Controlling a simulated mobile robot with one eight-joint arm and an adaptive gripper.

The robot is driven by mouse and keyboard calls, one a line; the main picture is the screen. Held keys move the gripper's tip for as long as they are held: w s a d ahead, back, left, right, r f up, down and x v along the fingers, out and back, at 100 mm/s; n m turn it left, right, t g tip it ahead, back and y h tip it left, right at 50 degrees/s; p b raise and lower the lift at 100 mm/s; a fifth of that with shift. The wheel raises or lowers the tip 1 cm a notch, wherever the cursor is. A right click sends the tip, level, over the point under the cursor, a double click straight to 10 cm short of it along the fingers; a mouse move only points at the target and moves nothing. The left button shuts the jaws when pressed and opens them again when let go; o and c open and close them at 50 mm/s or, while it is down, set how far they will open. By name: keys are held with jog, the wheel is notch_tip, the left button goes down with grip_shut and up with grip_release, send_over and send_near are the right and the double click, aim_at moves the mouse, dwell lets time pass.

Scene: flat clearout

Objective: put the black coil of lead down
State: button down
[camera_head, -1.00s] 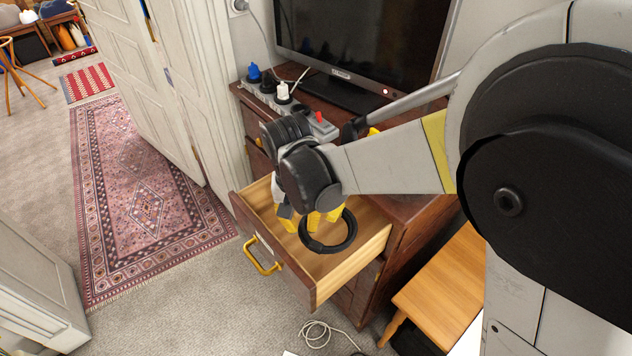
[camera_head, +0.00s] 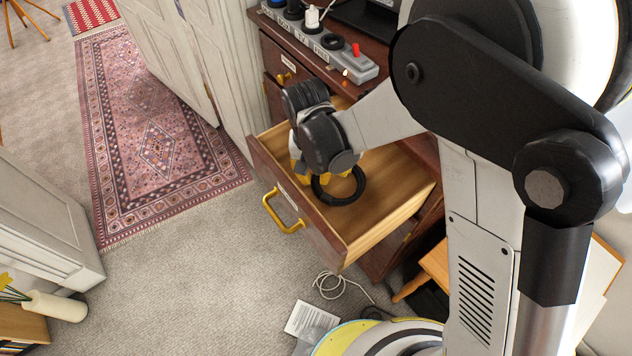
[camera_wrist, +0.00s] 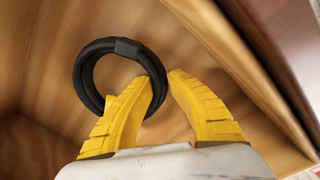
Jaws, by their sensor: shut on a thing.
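The black coil of lead (camera_head: 340,199) is a black ring just above or at the bottom of the open drawer (camera_head: 391,207); I cannot tell whether it touches the wood. In the wrist view the coil (camera_wrist: 88,72) has its near right side at the yellow fingers, with a tie block at its top. My gripper (camera_head: 322,181) is down inside the drawer and shut on the coil's rim. Its yellow fingertips (camera_wrist: 163,83) sit close together in the wrist view. My wrist hides part of the drawer's far left corner.
A grey power strip (camera_head: 330,47) with plugs lies on the brown chest top. The drawer front has a yellow handle (camera_head: 283,211). A white cable (camera_head: 330,285) and a paper sheet (camera_head: 311,321) lie on the carpet. A patterned rug (camera_head: 155,140) is at left.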

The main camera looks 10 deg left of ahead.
notch_tip(320, 180, down, 2)
jog(key=shift+r, duration=0.1)
jog(key=c, duration=1.4)
grip_release()
jog(key=r+p, duration=0.1)
jog(key=r, duration=0.3)
jog(key=r+p, duration=0.1)
jog(key=r, duration=0.3)
jog(key=r+p, duration=0.2)
jog(key=r, duration=0.2)
jog(key=shift+a, duration=0.4)
